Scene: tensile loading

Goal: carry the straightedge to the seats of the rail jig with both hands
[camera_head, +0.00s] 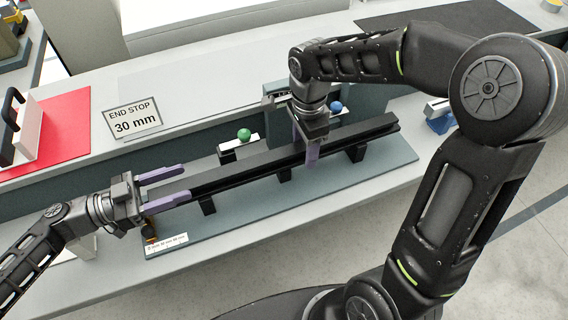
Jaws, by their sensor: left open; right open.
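A long black bar (250,168), which looks like the straightedge, lies slantwise along the rail jig. The jig has a blue-grey base plate (262,213) and black supports (284,173) under the bar. I cannot tell clearly where the bar ends and the jig's own rail begins. My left gripper (187,181) is open at the bar's left end, its purple fingers spread and pointing right. My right gripper (307,148) is open and points down at the bar right of its middle; a purple finger shows in front of the bar. The far finger is mostly hidden.
A green ball (244,134) and a blue ball (335,107) sit behind the bar. A small label (167,244) lies at the plate's front left corner.

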